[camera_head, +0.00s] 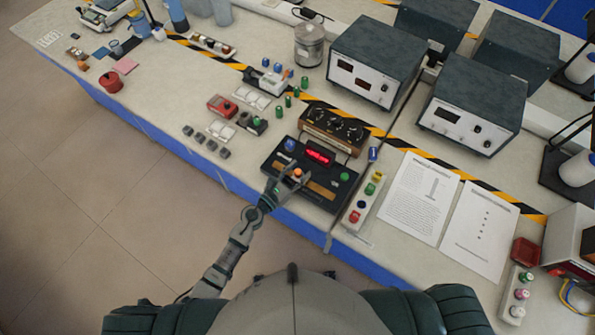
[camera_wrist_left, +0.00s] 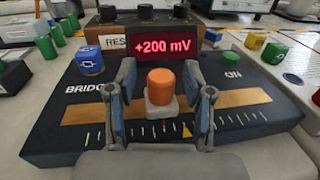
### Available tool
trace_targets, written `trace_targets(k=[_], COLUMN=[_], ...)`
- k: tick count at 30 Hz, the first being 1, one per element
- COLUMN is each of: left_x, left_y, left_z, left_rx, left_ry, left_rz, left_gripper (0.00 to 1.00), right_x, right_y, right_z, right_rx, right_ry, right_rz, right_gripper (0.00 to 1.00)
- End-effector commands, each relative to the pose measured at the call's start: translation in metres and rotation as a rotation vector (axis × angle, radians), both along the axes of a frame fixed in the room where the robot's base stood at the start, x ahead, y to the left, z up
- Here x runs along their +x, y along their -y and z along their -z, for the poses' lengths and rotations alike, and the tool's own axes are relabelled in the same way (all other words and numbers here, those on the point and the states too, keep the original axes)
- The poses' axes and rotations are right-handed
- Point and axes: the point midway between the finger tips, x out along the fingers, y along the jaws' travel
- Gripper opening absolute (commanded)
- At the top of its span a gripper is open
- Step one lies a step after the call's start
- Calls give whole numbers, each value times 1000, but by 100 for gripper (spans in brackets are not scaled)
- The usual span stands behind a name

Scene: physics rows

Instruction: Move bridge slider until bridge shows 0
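The bridge box (camera_head: 322,190) is a dark unit on the bench. Its red display (camera_wrist_left: 165,48) reads +200 mV in the left wrist view. The bridge slider (camera_wrist_left: 161,90) has an orange knob on a pale base, on a tan strip with white scale marks. A yellow triangle (camera_wrist_left: 187,130) marks the scale just right of the slider. My left gripper (camera_wrist_left: 163,100) is open, with one finger on each side of the knob and visible gaps on both sides. It also shows over the box in the head view (camera_head: 290,180). My right gripper is out of view.
A brown resistance box (camera_head: 333,127) with several dials stands behind the bridge. A strip of coloured terminals (camera_head: 361,204) lies close on its right. Small parts and a red block (camera_head: 222,106) lie left. Instrument boxes (camera_head: 375,60) stand behind. The bench's blue front edge is near.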

Motion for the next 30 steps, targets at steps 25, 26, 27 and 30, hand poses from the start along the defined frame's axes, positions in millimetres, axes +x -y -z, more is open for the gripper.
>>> trace_targets(k=[25,26,27,30], left_x=[-80,-81,-83,-84], left_y=[-80,-82,-83,-84], left_z=[2,2,2,1], left_rx=[0,0,1,1], left_ry=[-4,-3,-2,-1], left_rz=[0,0,0,0], left_gripper=[51,51,51,51], right_x=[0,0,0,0], right_y=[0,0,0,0], right_z=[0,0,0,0], right_rx=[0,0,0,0], right_ry=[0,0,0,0], right_rz=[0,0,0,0], right_gripper=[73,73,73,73])
